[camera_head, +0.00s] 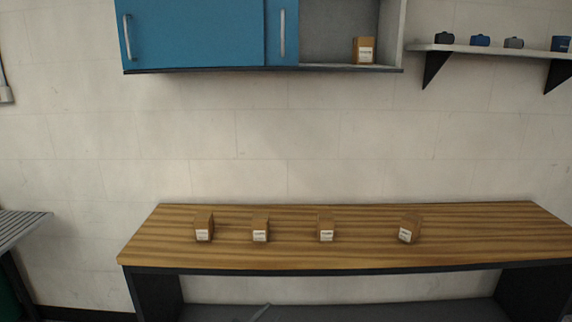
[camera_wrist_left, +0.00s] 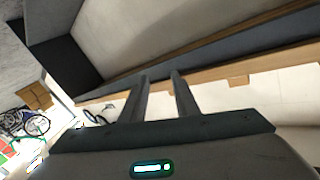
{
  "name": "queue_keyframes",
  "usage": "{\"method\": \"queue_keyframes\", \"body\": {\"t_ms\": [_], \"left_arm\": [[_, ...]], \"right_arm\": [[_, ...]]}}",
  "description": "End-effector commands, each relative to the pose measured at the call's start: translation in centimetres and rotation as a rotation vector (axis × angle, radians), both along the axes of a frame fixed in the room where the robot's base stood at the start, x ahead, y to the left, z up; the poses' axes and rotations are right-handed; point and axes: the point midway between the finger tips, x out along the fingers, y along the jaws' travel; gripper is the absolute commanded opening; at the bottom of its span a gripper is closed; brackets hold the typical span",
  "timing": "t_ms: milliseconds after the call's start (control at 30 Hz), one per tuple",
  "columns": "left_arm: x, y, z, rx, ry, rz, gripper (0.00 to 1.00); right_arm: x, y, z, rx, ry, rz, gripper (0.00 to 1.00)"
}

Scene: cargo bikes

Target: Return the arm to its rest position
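My left gripper (camera_wrist_left: 160,74) shows in the left wrist view with its two fingers apart and nothing between them. My right gripper is in neither view.
Several small boxes, one here (camera_head: 326,230), stand in a spaced row on the bench. Above hangs a blue cabinet (camera_head: 190,35) with a box (camera_head: 364,50) in its open right part. A wall shelf (camera_head: 490,50) holds small items.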

Motion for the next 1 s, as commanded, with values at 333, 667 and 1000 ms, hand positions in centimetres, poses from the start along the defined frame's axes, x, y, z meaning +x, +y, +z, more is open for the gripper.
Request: {"method": "queue_keyframes", "body": {"t_ms": [333, 667, 1000], "left_arm": [[-10.1, 5.4, -16.9, 0.034, 0.306, 0.17, 0.28], [-23.0, 10.0, -29.9, 0.085, 0.588, 0.301, 0.28], [-39.0, 14.2, -40.1, 0.15, 0.874, 0.411, 0.28]], "right_arm": [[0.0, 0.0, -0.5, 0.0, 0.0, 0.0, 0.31], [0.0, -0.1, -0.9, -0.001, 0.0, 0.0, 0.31], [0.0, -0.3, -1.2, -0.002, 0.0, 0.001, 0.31]]}}
